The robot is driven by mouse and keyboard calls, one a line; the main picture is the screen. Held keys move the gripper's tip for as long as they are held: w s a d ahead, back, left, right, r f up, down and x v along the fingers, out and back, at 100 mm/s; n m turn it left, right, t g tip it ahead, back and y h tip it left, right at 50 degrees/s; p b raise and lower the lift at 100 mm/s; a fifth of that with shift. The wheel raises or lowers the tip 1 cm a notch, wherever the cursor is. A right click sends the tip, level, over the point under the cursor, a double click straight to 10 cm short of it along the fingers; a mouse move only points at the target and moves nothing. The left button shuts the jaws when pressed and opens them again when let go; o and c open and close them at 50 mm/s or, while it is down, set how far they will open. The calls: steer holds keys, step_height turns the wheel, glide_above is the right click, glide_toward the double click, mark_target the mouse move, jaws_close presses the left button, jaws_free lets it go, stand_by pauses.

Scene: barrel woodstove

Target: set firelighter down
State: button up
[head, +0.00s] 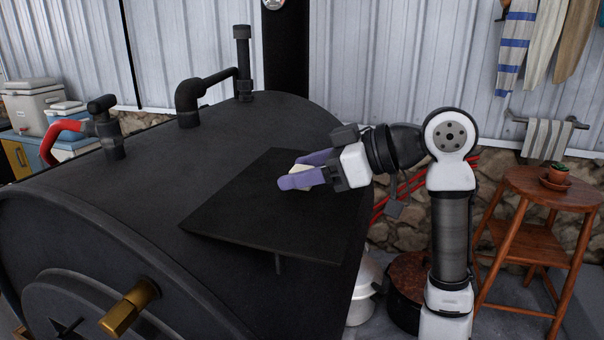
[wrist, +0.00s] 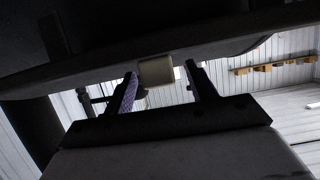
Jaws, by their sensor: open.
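The firelighter is a small pale block (head: 299,169). It sits on the black flat plate (head: 250,215) on top of the barrel stove, near the plate's upper right part. My gripper (head: 290,173) reaches in from the right, low over the plate, with its purple fingers around the block. In the wrist view the firelighter (wrist: 156,70) shows between the two fingers, with a clear gap to the right finger. The left finger is close to it; I cannot tell whether they touch. The near finger hides part of the block in the head view.
A wooden stool (head: 530,188) with a potted plant (head: 557,177) stands right. A pale metal pot (head: 362,290) is below the plate.

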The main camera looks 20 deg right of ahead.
steer(key=shift+w+a+f, duration=0.1)
steer(key=shift+w+a, duration=0.05)
steer(key=shift+a, duration=0.05)
steer(key=c, duration=1.1)
